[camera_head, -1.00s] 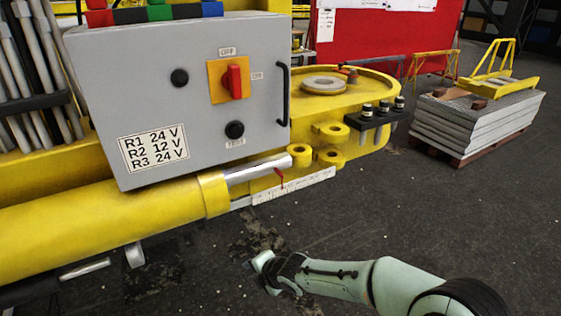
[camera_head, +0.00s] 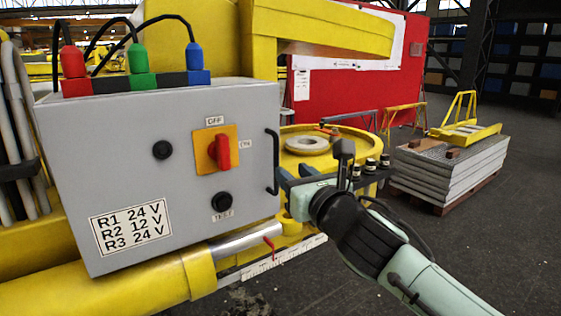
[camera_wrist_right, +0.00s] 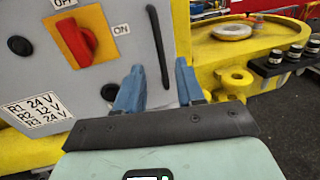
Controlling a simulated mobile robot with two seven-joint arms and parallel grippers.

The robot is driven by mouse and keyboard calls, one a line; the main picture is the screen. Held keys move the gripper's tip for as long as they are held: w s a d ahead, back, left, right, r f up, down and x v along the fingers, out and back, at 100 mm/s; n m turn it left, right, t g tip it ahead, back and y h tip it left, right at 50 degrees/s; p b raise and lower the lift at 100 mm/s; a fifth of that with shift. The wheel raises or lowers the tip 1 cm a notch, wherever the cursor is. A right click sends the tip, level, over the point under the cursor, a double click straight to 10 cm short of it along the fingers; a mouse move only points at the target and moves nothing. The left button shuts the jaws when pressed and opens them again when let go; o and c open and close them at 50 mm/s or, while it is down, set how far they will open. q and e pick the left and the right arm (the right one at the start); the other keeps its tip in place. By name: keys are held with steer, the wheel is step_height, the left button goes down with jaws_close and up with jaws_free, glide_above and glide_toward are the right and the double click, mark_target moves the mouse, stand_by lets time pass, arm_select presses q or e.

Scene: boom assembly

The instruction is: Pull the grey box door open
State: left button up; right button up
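The grey box (camera_head: 110,170) has its door facing me, and the door looks shut. Its black handle (camera_head: 276,162) is an upright bar at the door's right edge. It also shows in the right wrist view (camera_wrist_right: 158,50). My right gripper (camera_head: 292,180) is just right of the handle, near its lower end. In the right wrist view the two blue fingers (camera_wrist_right: 160,80) are apart, and the handle lies ahead in line with the gap between them. I see no contact with the handle. My left gripper is not in view.
The door carries a red switch (camera_head: 222,153), black buttons and a voltage label (camera_head: 131,227). Red, green and blue plugs (camera_head: 138,58) with cables top the box. A yellow boom (camera_head: 150,285) runs below. Stacked grating (camera_head: 450,168) stands at right; the floor between is clear.

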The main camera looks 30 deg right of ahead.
mark_target(277, 159)
steer(key=w, duration=0.4)
steer(key=w+d+p, duration=0.1)
steer(key=w, duration=0.2)
jaws_close()
